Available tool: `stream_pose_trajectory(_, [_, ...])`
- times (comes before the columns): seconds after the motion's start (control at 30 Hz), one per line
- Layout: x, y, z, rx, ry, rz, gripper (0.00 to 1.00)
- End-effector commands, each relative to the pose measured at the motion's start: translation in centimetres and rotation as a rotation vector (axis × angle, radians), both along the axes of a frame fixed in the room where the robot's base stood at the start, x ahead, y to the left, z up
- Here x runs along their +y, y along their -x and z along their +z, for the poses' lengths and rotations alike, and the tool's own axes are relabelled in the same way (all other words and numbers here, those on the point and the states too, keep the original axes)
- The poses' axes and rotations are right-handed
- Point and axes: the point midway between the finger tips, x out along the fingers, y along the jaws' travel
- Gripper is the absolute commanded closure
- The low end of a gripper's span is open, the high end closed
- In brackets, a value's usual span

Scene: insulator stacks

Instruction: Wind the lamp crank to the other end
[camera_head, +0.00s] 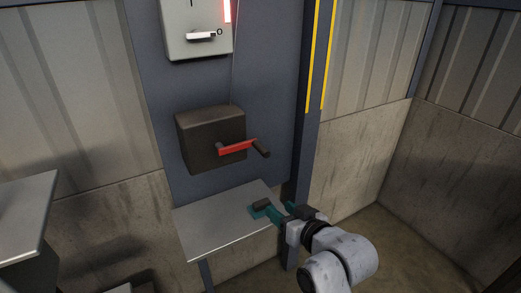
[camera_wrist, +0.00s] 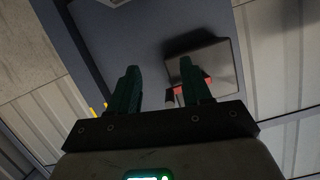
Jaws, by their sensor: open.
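The lamp crank is a red arm (camera_head: 238,147) with a dark handle (camera_head: 261,148) at its right end. It is mounted on the front of a dark box (camera_head: 208,137) on the blue-grey panel, and the arm points right, nearly level. My gripper (camera_head: 274,208) is open and empty, below and slightly right of the crank, over the right edge of the small table. In the wrist view the box (camera_wrist: 208,62) shows beyond the fingers, and the red arm (camera_wrist: 206,86) is partly hidden by the right finger.
A small grey table (camera_head: 215,232) stands below the crank box. A light switch box (camera_head: 181,42) with a white lever and a lit red strip (camera_head: 227,10) is above. A post with yellow stripes (camera_head: 315,60) rises to the right. Another grey surface (camera_head: 22,215) is at the left.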

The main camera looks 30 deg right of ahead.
Motion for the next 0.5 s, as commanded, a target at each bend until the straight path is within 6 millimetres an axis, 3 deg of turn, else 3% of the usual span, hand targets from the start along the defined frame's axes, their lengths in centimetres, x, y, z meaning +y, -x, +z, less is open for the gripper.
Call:
stream_pose_trajectory(0.03, [-0.8,-1.5,2.5,-0.088,-0.003,-0.012,0.52])
stream_pose_trajectory(0.1, [-1.4,-2.9,5.3,-0.189,-0.006,-0.022,0.52])
stream_pose_trajectory(0.2, [-2.0,-3.9,7.7,-0.277,-0.011,-0.029,0.52])
stream_pose_trajectory(0.3, [-2.2,-4.4,8.7,-0.313,-0.012,-0.032,0.52])
stream_pose_trajectory(0.5, [-2.1,-6.6,8.9,-0.316,-0.010,-0.030,0.52])
